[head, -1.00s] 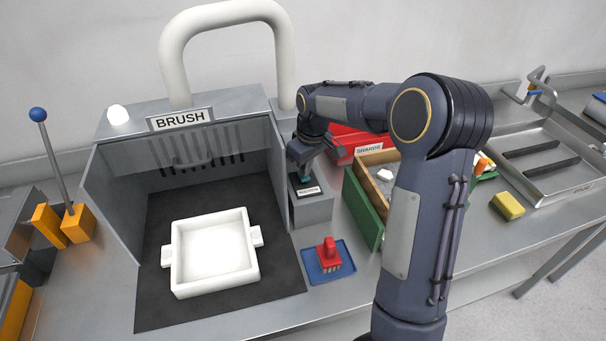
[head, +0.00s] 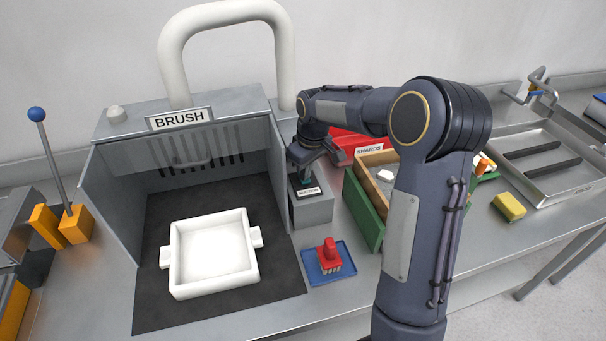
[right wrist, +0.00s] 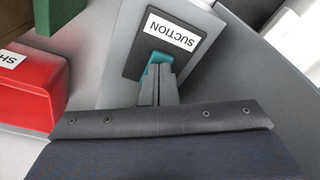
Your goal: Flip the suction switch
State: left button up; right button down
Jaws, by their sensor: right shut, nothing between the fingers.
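The suction switch is a teal lever on a black plate with a white SUCTION label (right wrist: 171,32), and its lever (right wrist: 154,62) shows in the right wrist view. The switch sits on top of a grey box (head: 313,212) right of the brush station. My right gripper (right wrist: 158,88) is shut and empty, its fingertips right at the lever and apparently touching it. In the head view my right gripper (head: 303,178) hangs over the switch and hides part of it. My left gripper is out of view.
The BRUSH hood (head: 181,119) has an unlit lamp (head: 116,114) on top. A white mould (head: 213,288) lies on its dark mat (head: 155,316). A red brush (head: 329,254) sits on a blue tray (head: 340,277).

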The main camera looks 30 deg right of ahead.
notch_tip(320, 180, up, 7)
jog(key=p, duration=0.5)
dwell(0.6)
jog(key=s+a+r+m+t+y, duration=0.1)
jog(key=s+a+r, duration=0.25)
jog(key=s, duration=0.45)
jog(key=s+a+r+m+t+y, duration=0.15)
jog(key=s+r, duration=0.25)
jog(key=s, duration=0.4)
jog(key=s+a+f+m, duration=0.1)
jog(key=s+a+f, duration=0.1)
jog(key=s, duration=0.4)
jog(key=s+a+f+m+t, duration=0.1)
jog(key=s+a, duration=0.3)
jog(key=s, duration=0.3)
jog(key=shift+a+f+y+b, duration=0.3)
jog(key=shift+f+y+b, duration=0.05)
